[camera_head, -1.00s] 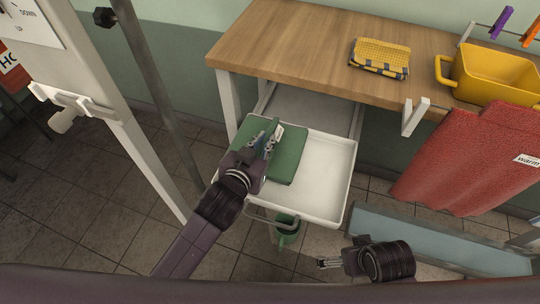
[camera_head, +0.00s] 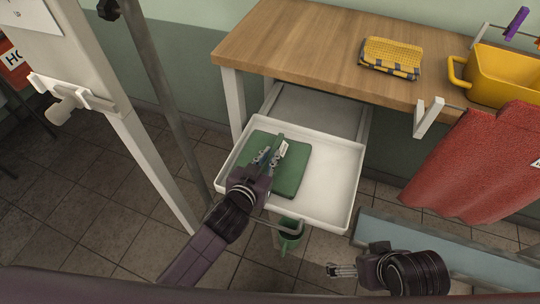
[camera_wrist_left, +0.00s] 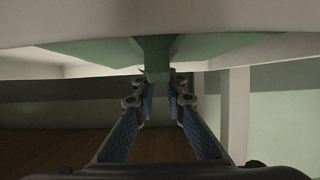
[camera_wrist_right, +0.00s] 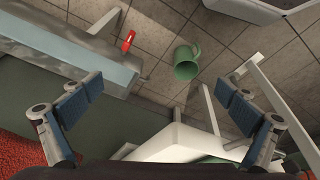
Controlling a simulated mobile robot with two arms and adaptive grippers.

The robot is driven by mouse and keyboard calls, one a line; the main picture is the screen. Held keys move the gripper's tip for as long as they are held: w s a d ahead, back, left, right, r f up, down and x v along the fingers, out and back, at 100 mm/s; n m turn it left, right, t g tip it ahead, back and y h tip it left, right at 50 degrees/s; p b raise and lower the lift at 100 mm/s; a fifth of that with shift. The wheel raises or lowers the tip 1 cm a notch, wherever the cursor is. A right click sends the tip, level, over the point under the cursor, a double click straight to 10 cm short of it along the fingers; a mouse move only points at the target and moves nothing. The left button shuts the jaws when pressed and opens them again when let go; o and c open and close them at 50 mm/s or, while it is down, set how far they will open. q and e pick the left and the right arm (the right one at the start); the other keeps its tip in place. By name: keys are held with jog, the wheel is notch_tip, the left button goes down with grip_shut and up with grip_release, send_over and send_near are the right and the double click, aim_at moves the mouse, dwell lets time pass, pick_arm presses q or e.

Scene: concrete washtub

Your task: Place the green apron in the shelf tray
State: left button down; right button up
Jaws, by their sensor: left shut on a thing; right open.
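The green apron (camera_head: 290,178) lies folded flat in the left part of the white shelf tray (camera_head: 335,180), which is pulled out below the wooden top. A raised fold with a small pale label stands up from it. My left gripper (camera_head: 270,160) is over the apron and shut on this fold. In the left wrist view the green cloth (camera_wrist_left: 156,58) runs down between the fingertips (camera_wrist_left: 160,85). My right gripper (camera_head: 340,270) is open and empty, in front of the tray and to its right. Its spread fingers show in the right wrist view (camera_wrist_right: 160,100).
A green mug (camera_head: 290,236) is below the tray's front edge. The wooden top (camera_head: 300,40) carries a folded yellow cloth (camera_head: 390,58) and a yellow tub (camera_head: 500,75). A red towel (camera_head: 475,165) hangs at the right. A metal post (camera_head: 160,100) stands left. The tray's right half is bare.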

aim_at(272, 153)
pick_arm(q)
jog(key=c, duration=2)
grip_release()
jog(key=shift+o, duration=0.2)
jog(key=shift+r, duration=0.1)
jog(key=shift+s+a, duration=0.1)
jog(key=shift+s, duration=0.3)
jog(key=p+v, duration=0.1)
jog(key=v, duration=0.2)
jog(key=shift+r, duration=0.1)
jog(key=p+v, duration=0.1)
jog(key=v, duration=0.7)
pick_arm(e)
jog(key=x, duration=0.5)
jog(key=shift+a+f, duration=0.1)
jog(key=shift+f, duration=0.15)
pick_arm(q)
jog(key=shift+s, duration=0.15)
pick_arm(e)
jog(key=shift+s, duration=0.1)
